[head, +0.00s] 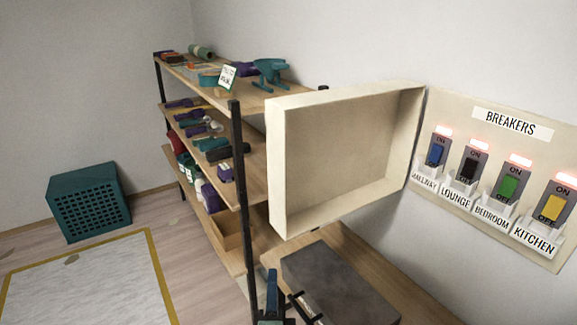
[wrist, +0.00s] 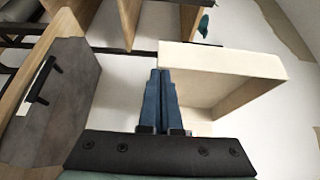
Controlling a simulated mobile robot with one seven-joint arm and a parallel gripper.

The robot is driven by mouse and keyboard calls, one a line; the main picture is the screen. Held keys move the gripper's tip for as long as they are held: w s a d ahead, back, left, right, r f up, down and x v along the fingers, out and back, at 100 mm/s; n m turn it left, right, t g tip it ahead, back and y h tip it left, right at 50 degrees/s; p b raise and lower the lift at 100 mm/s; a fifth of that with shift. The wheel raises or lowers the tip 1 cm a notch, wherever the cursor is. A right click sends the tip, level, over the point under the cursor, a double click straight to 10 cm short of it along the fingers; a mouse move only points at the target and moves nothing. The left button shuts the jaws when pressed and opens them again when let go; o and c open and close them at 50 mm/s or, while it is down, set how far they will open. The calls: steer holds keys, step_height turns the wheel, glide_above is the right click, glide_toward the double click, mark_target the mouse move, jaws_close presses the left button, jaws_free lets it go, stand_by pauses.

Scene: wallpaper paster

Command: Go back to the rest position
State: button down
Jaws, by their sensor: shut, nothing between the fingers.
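My gripper (wrist: 160,72) has its blue fingers pressed together and empty in the wrist view. In the head view my gripper (head: 272,272) shows at the bottom, low beside the shelf post and in front of the cabinet. The open cream breaker-box cover (head: 349,157) is above and to the right of it, apart from the fingers. In the wrist view the cover (wrist: 225,62) lies right of the fingertips; whether they touch it there I cannot tell.
The breaker panel (head: 480,120) on the wall has several coloured switches with red lights lit. A loaded shelf rack (head: 237,160) stands left. A grey cabinet door (head: 330,280) with a black handle is close by. A teal crate (head: 89,205) sits on the floor beside a mat (head: 90,283).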

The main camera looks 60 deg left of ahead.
steer(key=shift+s+d, duration=0.15)
steer(key=shift+s, duration=0.7)
steer(key=w+d+r+n+t+h, duration=0.1)
steer(key=w+d+r+n+t, duration=0.2)
steer(key=w+d+r, duration=0.5)
steer(key=w+d+r+n+t+h, duration=0.1)
steer(key=d+r+n+t, duration=0.2)
steer(key=r, duration=0.9)
steer(key=w+d+r+n+t, duration=0.25)
steer(key=w+d+r, duration=0.35)
steer(key=r, duration=0.4)
steer(key=s+d+r+t+h, duration=0.3)
steer(key=d+r+h, duration=0.1)
steer(key=d+r, duration=0.2)
steer(key=s+d+r+m+t+h, duration=0.1)
steer(key=s+d+r+t+h, duration=0.2)
steer(key=d+r, duration=0.4)
steer(key=s+d+r+m+t+h, duration=0.1)
steer(key=s+d+r+t+h, duration=0.2)
steer(key=d+r+h, duration=0.3)
steer(key=d+r, duration=0.1)
steer(key=d, duration=0.1)
steer(key=shift+d, duration=0.35)
